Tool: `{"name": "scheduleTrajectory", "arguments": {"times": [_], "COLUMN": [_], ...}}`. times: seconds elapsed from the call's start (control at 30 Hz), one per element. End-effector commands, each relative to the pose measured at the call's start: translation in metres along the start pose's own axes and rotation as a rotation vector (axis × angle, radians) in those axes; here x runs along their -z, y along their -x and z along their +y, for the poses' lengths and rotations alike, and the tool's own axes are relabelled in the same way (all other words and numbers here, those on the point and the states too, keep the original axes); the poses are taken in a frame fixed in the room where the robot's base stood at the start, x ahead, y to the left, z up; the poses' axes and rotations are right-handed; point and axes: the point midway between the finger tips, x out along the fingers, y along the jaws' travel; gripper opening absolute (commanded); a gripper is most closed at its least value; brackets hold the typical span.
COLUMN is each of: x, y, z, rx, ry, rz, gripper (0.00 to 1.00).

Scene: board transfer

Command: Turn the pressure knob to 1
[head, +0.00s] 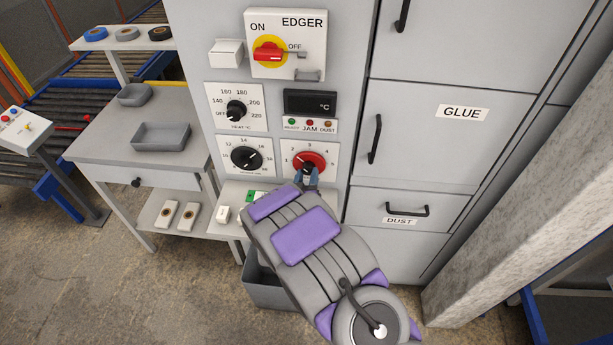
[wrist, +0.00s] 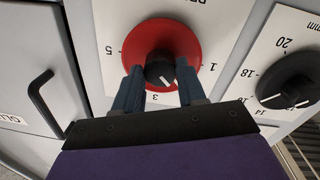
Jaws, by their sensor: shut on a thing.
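The pressure knob (head: 309,160) is a black knob on a red disc, on a white plate low on the grey cabinet. In the wrist view the black knob (wrist: 159,68) sits between the two blue fingers of my gripper (wrist: 160,85), which is shut on it. The scale there reads 5 at left, 3 at bottom and 1 at right. The knob's white mark points down and right, between 3 and 1. In the head view my gripper (head: 307,176) reaches the knob from below, and its arm covers the area beneath.
A thickness-type dial (head: 246,158) sits left of the knob, and a heat dial (head: 236,110) is above that. The display (head: 310,102) and red main switch (head: 269,55) are higher. The GLUE door handle (head: 375,139) and DUST drawer (head: 408,211) are to the right.

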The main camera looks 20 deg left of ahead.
Motion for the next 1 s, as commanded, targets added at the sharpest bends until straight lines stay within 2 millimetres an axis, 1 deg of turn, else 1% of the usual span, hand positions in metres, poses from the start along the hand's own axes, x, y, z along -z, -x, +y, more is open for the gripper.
{"name": "scheduleTrajectory", "arguments": {"times": [0.27, 0.7, 1.0], "x": [0.0017, 0.0004, -0.0005], "y": [0.0004, 0.0001, 0.0000], "z": [-0.0003, -0.0020, -0.0041], "rx": [0.002, -0.003, -0.005], "ry": [0.133, 0.498, 0.689], "rz": [0.005, 0.027, 0.043], "gripper": [0.10, 0.10, 0.10]}}
